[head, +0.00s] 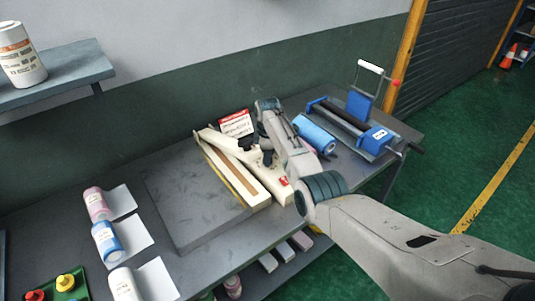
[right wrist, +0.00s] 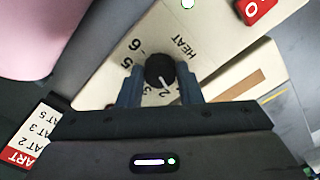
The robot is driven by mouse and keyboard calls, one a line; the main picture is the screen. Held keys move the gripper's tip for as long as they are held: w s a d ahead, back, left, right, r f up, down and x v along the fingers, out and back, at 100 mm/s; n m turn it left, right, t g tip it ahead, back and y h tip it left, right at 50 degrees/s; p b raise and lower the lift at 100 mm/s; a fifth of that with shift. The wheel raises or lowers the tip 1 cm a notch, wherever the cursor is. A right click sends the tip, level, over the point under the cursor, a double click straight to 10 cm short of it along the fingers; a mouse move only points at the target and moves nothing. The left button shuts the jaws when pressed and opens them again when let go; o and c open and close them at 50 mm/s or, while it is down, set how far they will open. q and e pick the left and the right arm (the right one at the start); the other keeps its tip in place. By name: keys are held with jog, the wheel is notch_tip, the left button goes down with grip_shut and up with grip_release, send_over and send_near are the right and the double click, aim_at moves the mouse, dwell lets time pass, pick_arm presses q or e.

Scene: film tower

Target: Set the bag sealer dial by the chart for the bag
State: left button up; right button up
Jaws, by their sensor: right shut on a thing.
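The white line on the dial points about at the 2. My right gripper (head: 262,150) is shut on the dial in the head view. The chart (head: 236,124) with a red header stands behind the sealer; part of it shows in the right wrist view (right wrist: 32,135), its rows cut off. My left gripper is not in view.
Pink (head: 97,204), blue (head: 106,240) and white (head: 124,284) rolls with white sheets lie at the left. A blue roll (head: 314,134) and a blue roller device (head: 352,128) are right of the sealer. A pink object (right wrist: 40,35) fills the wrist view's corner.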

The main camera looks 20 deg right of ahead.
jog(key=m+p, duration=0.1)
jog(key=m, duration=0.4)
jog(key=shift+r+m+p, duration=0.1)
jog(key=shift+m+p, duration=0.2)
jog(key=shift+p, duration=0.05)
jog(key=m+p, duration=0.1)
jog(key=m, duration=0.4)
jog(key=shift+m, duration=0.3)
jog(key=o, duration=1)
notch_tip(320, 180, up, 11)
jog(key=shift+f+b, duration=0.15)
jog(key=shift+b, duration=1.1)
